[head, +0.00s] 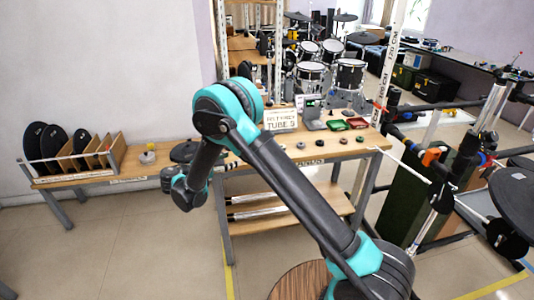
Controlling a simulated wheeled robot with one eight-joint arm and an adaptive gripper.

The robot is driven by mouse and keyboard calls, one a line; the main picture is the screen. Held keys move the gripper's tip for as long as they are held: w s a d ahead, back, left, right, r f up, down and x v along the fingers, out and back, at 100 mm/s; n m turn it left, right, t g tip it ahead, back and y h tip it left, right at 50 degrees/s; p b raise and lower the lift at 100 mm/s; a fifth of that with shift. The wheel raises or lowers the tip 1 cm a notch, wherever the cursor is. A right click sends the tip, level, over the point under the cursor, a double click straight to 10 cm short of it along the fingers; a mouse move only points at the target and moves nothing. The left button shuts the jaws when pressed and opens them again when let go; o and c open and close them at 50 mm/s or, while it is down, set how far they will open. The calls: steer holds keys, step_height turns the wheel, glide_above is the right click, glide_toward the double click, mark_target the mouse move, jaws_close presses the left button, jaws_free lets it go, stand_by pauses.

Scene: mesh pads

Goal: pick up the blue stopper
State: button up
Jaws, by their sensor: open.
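I cannot make out the blue stopper. Several small dark and grey round pieces (300,145) lie on the wooden table (265,152), too small to tell their colours surely. My arm crosses the head view from the lower right, bends at a high elbow and comes down at the table's front left of centre. My gripper (169,179) is at the dark end of the arm, by the table's front edge. It is open, with nothing seen in it; its fingers are hardly visible. My arm hides part of the tabletop.
A rack of black pads (56,143) stands at the table's left end, with a small cup (147,155) beside it. A white sign (281,120), a green tray (336,125) and a red tray (357,123) are at the back right. Drums (310,71) stand behind.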

steer(key=x, duration=1.1)
steer(key=shift+x, duration=2.9)
steer(key=shift+w+a, duration=0.1)
steer(key=shift+a, duration=0.05)
steer(key=c, duration=0.9)
steer(key=shift+c, duration=0.2)
